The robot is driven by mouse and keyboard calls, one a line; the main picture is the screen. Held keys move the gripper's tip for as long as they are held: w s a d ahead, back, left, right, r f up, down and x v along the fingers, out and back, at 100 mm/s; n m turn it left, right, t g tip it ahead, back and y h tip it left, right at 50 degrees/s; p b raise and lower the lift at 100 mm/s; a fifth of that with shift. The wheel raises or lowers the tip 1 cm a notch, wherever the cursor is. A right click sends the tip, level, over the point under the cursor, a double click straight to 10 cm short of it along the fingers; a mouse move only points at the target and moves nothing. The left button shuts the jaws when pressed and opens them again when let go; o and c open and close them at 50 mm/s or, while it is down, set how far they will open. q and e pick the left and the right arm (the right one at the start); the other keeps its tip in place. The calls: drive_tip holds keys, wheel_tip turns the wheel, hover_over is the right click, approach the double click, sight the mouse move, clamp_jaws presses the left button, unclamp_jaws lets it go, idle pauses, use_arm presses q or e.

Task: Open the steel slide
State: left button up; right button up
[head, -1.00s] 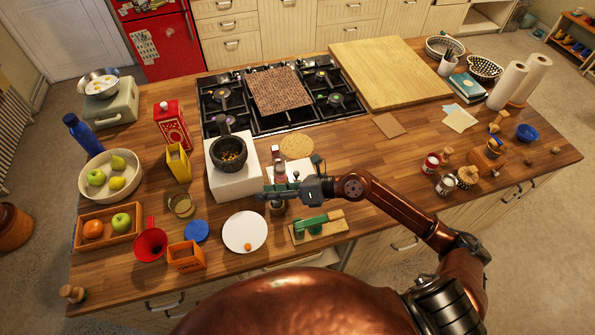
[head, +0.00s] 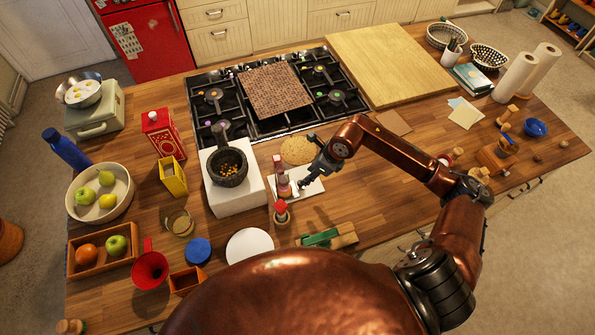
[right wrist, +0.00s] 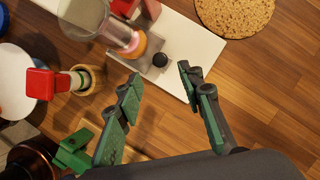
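A clear tube (right wrist: 100,22) with an orange collar stands on a white board (right wrist: 185,50) in the right wrist view. A short grey steel-looking piece with a black knob (right wrist: 160,60) sticks out beside the collar; I take it for the steel slide. The white board also shows in the head view (head: 312,187), where the slide is too small to make out. My right gripper (right wrist: 158,73) is open, its fingertips on either side of the knob in the picture. I cannot tell whether they touch it. In the head view the gripper (head: 303,184) is over the board. My left gripper is not in view.
A red-capped container (head: 281,211) stands in front of the board. A green tool on a wooden block (head: 325,237) lies nearer me. A stone mortar (head: 229,168) on a white block stands left. A round cork mat (head: 297,150) lies behind. Bare wood lies right.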

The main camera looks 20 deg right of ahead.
drive_tip(key=p+x, duration=0.1)
drive_tip(key=x, duration=0.5)
drive_tip(key=shift+w+f, duration=0.1)
drive_tip(key=shift+w, duration=0.05)
drive_tip(key=shift+w+a+f+p, duration=0.1)
drive_tip(key=shift+f+p, duration=0.2)
drive_tip(key=shift+f, duration=0.05)
drive_tip(key=shift+a+f, duration=0.1)
drive_tip(key=shift+f, duration=0.15)
drive_tip(key=c, duration=0.7)
clamp_jaws()
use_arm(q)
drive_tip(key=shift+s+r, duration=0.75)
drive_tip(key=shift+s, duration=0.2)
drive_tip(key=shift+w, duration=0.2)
